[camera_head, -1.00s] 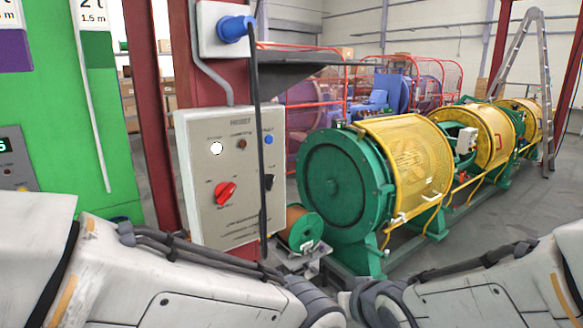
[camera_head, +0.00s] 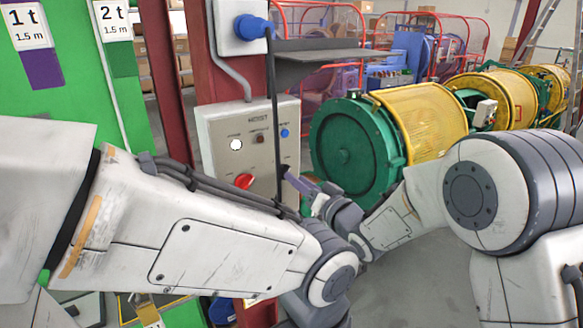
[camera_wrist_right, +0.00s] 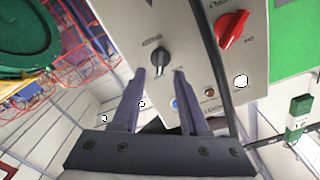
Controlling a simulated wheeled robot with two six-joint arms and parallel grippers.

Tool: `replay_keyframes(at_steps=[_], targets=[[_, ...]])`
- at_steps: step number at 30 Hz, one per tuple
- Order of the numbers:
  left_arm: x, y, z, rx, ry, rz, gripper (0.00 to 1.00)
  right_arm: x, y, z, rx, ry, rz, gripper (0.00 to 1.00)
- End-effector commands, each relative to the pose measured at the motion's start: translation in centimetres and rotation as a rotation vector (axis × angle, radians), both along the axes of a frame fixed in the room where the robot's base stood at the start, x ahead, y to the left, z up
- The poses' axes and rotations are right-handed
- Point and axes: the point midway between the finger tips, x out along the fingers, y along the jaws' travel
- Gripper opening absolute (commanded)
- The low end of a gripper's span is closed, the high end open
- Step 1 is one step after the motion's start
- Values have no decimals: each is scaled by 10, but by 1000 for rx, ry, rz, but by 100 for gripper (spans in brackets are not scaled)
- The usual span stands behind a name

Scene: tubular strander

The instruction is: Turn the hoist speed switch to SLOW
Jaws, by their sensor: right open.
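The grey hoist panel (camera_head: 218,135) hangs on a red column. Its black switch (camera_wrist_right: 160,60) shows in the right wrist view, with small labels too blurred to read. In the head view the black switch is largely hidden by the cable and my right gripper (camera_head: 289,177). In the right wrist view my right gripper (camera_wrist_right: 159,72) is open, its two purple fingers apart on either side of the switch's line. The switch shows just past the fingertips; I cannot tell whether they touch it. My left arm crosses the head view, but its gripper does not show.
A red knob (camera_wrist_right: 232,30) sits beside the black switch. A dark shelf (camera_head: 312,60) juts out above. The green and yellow strander (camera_head: 345,150) stands to the right.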

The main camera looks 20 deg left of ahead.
Motion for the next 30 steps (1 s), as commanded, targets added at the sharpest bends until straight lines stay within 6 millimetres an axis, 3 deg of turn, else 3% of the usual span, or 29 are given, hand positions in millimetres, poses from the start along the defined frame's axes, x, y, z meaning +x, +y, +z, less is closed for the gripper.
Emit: replay_keyframes(at_steps=[1,7,17,18,21,30], targets=[[0,0,9,0,0,-1,95,5,8,3,-1,1,2,44],[0,0,18,0,0,-3,95,19,25,1,-2,0,0,44],[0,0,18,0,0,-3,95,22,28,0,-1,0,-1,44],[0,0,18,0,0,-3,95,22,28,0,-1,0,-1,40],[0,0,18,0,0,-3,95,22,28,0,-1,0,-1,2],[0,0,15,0,0,-3,95,22,28,-1,-6,-8,-2,0]])
